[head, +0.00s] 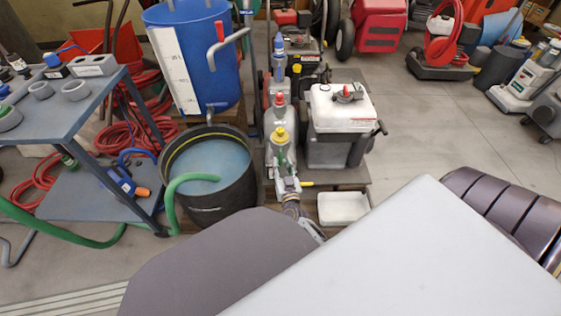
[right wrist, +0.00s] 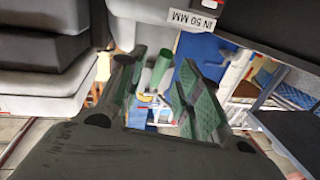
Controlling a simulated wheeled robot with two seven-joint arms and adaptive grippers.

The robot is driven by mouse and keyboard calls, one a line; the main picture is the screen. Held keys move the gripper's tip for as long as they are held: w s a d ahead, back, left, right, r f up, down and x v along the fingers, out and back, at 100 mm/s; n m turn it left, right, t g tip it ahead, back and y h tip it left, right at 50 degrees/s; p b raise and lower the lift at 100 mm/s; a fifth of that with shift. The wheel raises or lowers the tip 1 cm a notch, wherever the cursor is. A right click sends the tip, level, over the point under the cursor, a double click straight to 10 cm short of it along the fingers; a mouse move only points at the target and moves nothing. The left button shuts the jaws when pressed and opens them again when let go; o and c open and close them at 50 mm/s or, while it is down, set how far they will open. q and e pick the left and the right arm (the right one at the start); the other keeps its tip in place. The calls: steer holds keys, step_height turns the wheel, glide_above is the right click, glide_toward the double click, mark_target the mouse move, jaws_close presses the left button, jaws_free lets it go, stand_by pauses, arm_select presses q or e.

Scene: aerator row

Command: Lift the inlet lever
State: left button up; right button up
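My right gripper (right wrist: 160,98) is open in the right wrist view, its two green-padded fingers apart. A green cylinder (right wrist: 163,68) shows between the fingertips; I cannot tell whether it is the inlet lever's grip or whether it touches a pad. A label marked IN 50 MM (right wrist: 193,18) is on a grey body just past the fingers. In the head view a small part of the right gripper (head: 311,230) shows below the pump row; my arm hides the rest. I cannot clearly pick out the inlet lever there. My left gripper is not in view.
Bottle-like units with red (head: 280,100) and yellow caps stand beside a white-topped grey machine (head: 342,108). A black tub (head: 207,210) with a green hose (head: 172,205) is to the left. A white tray (head: 343,221) lies in front.

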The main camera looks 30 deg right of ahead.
mark_target(281, 161)
steer(key=shift+b+x, duration=0.5)
steer(key=shift+x, duration=1.25)
jaws_close()
